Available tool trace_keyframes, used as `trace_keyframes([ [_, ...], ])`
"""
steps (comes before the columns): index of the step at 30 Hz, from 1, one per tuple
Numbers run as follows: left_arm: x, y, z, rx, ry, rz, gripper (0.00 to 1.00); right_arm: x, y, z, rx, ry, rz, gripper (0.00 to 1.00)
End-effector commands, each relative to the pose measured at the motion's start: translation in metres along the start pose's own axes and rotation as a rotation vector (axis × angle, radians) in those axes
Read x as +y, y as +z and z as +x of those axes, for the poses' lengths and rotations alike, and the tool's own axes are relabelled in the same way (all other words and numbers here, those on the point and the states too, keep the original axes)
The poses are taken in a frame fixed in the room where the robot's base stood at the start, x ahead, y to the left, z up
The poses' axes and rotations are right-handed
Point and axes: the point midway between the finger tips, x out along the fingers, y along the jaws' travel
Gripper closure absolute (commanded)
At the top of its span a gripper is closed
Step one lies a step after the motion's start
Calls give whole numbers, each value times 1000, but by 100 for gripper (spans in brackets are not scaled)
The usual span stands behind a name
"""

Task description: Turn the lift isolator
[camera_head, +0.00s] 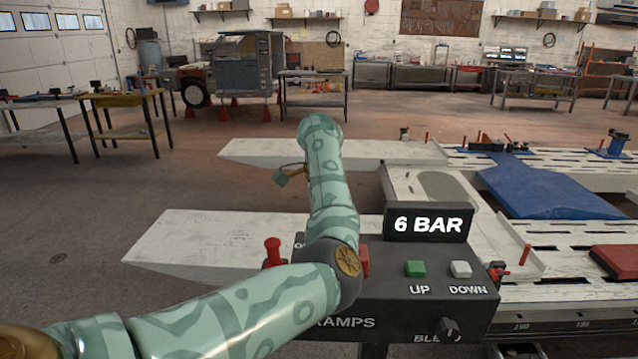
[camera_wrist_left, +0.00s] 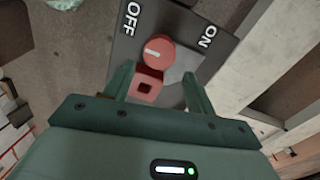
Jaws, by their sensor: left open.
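The lift isolator is a red round knob (camera_wrist_left: 158,51) with a short white mark on its face, on a dark panel (camera_wrist_left: 172,18) lettered OFF and ON. The mark is on the knob's OFF-side half. A red block with a dark square hole (camera_wrist_left: 146,86) sits beside the knob. My left gripper (camera_wrist_left: 159,73) is open. Its fingers lie either side of the block in the left wrist view, and the knob is just beyond the fingertips. I cannot tell whether they touch. My right gripper is not in view.
The control box (camera_head: 395,310) carries a 6 BAR display (camera_head: 428,224), a green UP button (camera_head: 415,269), a pale DOWN button (camera_head: 461,269) and a black bleed knob (camera_head: 449,328). A red-topped lever (camera_head: 273,250) stands left of my arm. White ramps (camera_head: 200,240) extend behind the box.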

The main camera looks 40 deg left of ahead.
Motion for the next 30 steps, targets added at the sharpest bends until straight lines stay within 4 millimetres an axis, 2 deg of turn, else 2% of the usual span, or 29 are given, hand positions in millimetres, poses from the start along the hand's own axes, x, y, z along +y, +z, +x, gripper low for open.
trace_keyframes([
  [1,0,0,-21,6,-4,1,44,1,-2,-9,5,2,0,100],
  [6,0,0,-63,6,-2,0,44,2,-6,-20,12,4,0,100],
  [12,0,0,-91,2,0,0,44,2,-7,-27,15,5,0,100],
  [16,0,0,-96,2,1,0,44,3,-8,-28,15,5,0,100],
  [30,0,0,-96,1,1,-1,44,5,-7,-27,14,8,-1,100],
])
